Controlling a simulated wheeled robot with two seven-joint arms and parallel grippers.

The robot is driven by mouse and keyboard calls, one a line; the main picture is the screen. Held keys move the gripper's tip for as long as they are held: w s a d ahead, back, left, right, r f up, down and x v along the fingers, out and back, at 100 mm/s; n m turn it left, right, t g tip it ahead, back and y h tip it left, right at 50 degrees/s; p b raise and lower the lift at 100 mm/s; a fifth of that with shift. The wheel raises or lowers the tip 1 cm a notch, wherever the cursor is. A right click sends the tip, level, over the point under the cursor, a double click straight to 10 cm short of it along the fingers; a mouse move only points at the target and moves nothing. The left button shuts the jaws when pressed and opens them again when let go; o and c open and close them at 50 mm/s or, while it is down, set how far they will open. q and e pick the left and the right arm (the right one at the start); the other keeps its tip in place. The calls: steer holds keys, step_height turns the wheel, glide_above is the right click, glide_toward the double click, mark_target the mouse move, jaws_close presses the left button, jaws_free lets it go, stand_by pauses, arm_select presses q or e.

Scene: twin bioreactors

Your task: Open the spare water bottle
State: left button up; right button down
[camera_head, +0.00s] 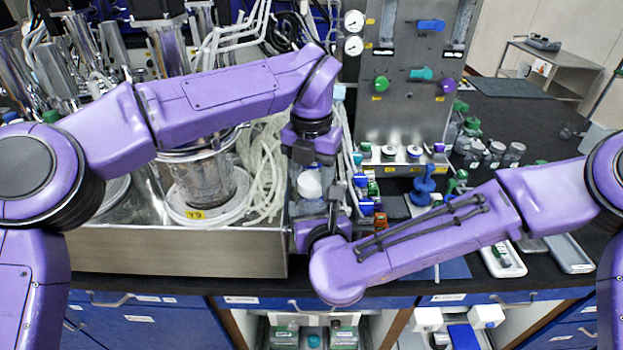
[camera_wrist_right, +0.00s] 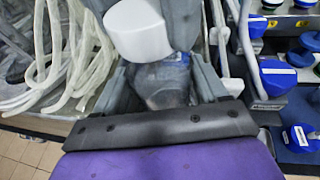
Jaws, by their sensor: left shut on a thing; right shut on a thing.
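A white cap (camera_head: 310,185) shows in the middle of the head view, between my two grippers. In the right wrist view the same white cap (camera_wrist_right: 138,30) is large at the top, with grey fingers beside it. My left gripper (camera_head: 312,168) comes down from above and is shut on the cap. My right gripper (camera_head: 318,213) is below, shut on the clear bottle (camera_wrist_right: 165,82). The bottle's body lies between its fingers, and its lower end is hidden. The cap is right above the bottle and looks slightly offset to the left; I cannot tell whether they are joined.
A steel tray (camera_head: 180,250) with vessels and pale coiled tubing (camera_head: 262,165) stands to the left. A steel gauge panel (camera_head: 410,115) is behind. To the right are blue-capped bottles (camera_wrist_right: 277,78) and a blue stand (camera_head: 424,185). The bench front edge is below.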

mark_target(312, 179)
arm_select(q)
steer(key=shift+r, duration=0.6)
steer(key=shift+r, duration=2)
arm_select(e)
jaws_free()
arm_select(q)
steer(key=shift+d, duration=0.15)
arm_select(e)
steer(key=shift+d, duration=0.1)
steer(key=shift+s, duration=0.1)
